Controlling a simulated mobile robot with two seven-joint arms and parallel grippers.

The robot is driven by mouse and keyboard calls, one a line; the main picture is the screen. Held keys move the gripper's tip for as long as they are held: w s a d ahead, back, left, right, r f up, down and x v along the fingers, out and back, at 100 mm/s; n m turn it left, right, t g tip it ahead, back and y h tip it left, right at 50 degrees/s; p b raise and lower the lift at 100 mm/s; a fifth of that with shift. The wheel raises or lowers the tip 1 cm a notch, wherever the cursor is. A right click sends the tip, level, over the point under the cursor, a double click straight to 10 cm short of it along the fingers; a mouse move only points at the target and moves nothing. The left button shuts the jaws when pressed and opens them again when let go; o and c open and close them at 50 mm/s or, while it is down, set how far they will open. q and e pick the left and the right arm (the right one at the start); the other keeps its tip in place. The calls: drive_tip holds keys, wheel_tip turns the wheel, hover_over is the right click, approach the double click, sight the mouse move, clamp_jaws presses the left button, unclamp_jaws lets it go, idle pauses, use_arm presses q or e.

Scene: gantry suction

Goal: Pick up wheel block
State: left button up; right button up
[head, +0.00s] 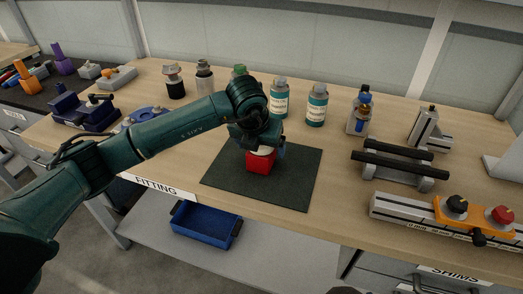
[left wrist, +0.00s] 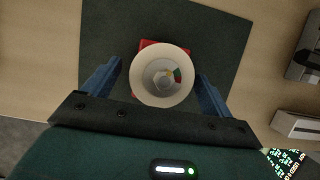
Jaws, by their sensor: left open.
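The wheel block, a red block (head: 260,166) with a pale round wheel on top, sits on the dark green mat (head: 300,184). In the left wrist view its cream wheel (left wrist: 145,84) with a metal hub and small coloured marks faces the camera, and red edges show behind it. My left gripper (head: 263,147) is right over the block, pointing down. Its blue fingers (left wrist: 159,74) are open, one on each side of the wheel, with gaps showing. In the head view the gripper hides the top of the block. My right gripper is not in view.
Several bottles (head: 317,105) stand behind the mat. A black-railed grey fixture (head: 400,168) and a rail with an orange clamp (head: 463,212) are at the right. A blue vise (head: 84,113) is at the left. A blue bin (head: 206,226) sits on the lower shelf.

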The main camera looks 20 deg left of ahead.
use_arm(q)
drive_tip(key=shift+x, duration=1.1)
drive_tip(key=c, duration=1.7)
drive_tip(key=shift+w+r, duration=0.1)
drive_tip(key=shift+r, duration=0.1)
